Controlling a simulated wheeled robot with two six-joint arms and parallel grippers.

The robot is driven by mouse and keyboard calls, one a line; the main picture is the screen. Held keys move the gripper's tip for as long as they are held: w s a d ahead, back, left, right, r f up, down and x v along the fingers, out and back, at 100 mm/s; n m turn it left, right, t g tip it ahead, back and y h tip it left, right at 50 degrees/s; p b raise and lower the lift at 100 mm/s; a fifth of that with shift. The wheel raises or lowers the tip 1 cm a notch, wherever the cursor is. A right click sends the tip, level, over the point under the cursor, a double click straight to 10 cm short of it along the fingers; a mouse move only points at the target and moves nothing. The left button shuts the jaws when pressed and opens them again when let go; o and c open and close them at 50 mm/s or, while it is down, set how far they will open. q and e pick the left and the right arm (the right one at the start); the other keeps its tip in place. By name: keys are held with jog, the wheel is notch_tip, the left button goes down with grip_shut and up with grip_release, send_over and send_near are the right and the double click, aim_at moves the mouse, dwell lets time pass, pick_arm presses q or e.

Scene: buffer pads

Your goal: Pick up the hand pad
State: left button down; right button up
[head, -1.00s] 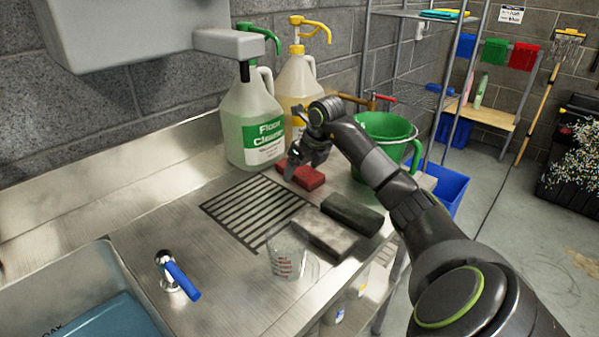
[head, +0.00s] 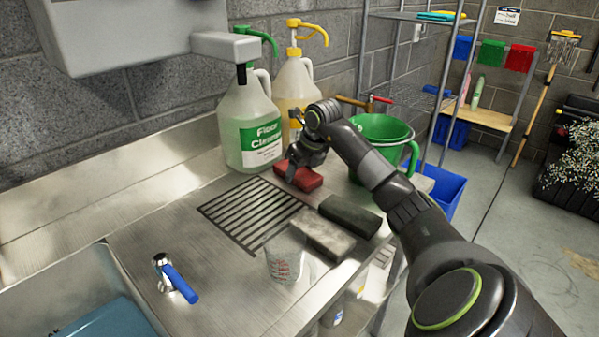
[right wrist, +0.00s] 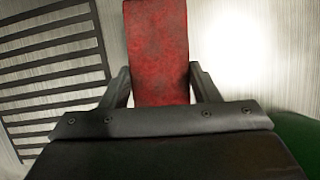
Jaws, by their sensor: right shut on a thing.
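Three pads lie on the steel counter: a red one (head: 299,177), a grey one (head: 322,236) and a dark one (head: 350,214). Which of them is called the hand pad, I cannot tell. My right gripper (head: 302,168) is at the red pad, shut on it. In the right wrist view the red pad (right wrist: 156,50) stretches away between the two fingers (right wrist: 156,84), one at each long side. Whether the pad is clear of the counter, I cannot tell. My left gripper is not in view.
A floor cleaner jug (head: 249,130) and a yellow-pump jug (head: 296,85) stand behind the pad. A green bucket (head: 383,130) is to the right. A drain grate (head: 250,212) and a clear measuring cup (head: 285,257) are nearer. A blue-handled tap (head: 175,278) stands by the sink.

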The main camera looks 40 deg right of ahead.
aim_at(301, 172)
notch_tip(301, 172, up, 18)
dwell(0.4)
jog(key=shift+f, duration=0.15)
dwell(0.8)
jog(key=shift+s+f, duration=0.1)
